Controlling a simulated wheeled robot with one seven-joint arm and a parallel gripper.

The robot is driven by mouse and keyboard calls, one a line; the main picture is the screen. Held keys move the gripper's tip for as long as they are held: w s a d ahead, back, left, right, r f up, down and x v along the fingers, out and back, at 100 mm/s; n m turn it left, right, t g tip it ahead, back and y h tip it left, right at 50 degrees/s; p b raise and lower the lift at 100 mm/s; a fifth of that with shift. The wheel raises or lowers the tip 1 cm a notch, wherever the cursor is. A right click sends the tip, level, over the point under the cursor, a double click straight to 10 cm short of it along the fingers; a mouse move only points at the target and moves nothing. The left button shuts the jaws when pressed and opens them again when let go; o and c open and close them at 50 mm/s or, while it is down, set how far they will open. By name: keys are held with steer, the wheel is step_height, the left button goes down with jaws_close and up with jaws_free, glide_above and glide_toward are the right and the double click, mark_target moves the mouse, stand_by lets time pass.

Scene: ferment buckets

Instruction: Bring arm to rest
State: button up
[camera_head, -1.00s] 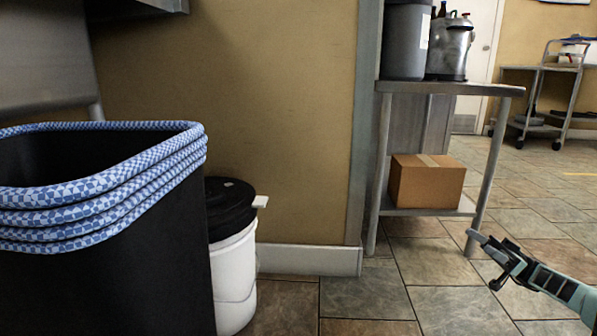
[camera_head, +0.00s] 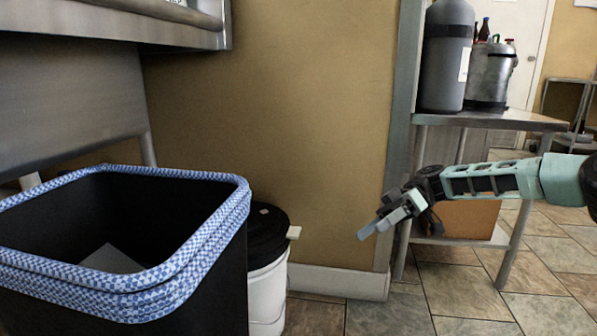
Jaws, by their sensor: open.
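My gripper (camera_head: 378,226) is at the right of the head view, at the end of my pale green arm, which reaches in from the right edge. It is open, and I see nothing between its fingers. It hangs in the air in front of the wall corner and the metal table's leg, touching nothing that I can see.
A black bin (camera_head: 215,285) with a blue checked rim stands at left; something pale lies inside. A white bucket (camera_head: 267,295) with a black lid stands beside it. The metal table (camera_head: 530,118) bears a grey cylinder (camera_head: 445,60) and a steel pot (camera_head: 490,75). Tiled floor is clear at right.

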steer(key=s+a+r+m+h+p, duration=0.1)
steer(key=s+a+r+h+p, duration=0.1)
steer(key=s+a+h, duration=0.3)
steer(key=s+a+r+m+t+h+p, duration=0.1)
steer(key=s+a+r+p, duration=0.15)
steer(key=s, duration=0.45)
steer(key=s+a+r+m+h+p, duration=0.1)
steer(key=s+a+r+h+p, duration=0.15)
steer(key=s, duration=0.35)
steer(key=s+d+r+m+t+h+p, duration=0.25)
steer(key=s+d+r+t+p, duration=0.2)
steer(key=s, duration=0.35)
steer(key=s+d+r+m+t+h+p, duration=0.1)
steer(key=s+d+r+m+t+p, duration=0.2)
steer(key=s+r+p, duration=0.3)
step_height(320, 180, up, 37)
steer(key=s+p, duration=0.1)
steer(key=p, duration=3.6)
steer(key=shift+s+d, duration=0.15)
steer(key=shift+d, duration=0.05)
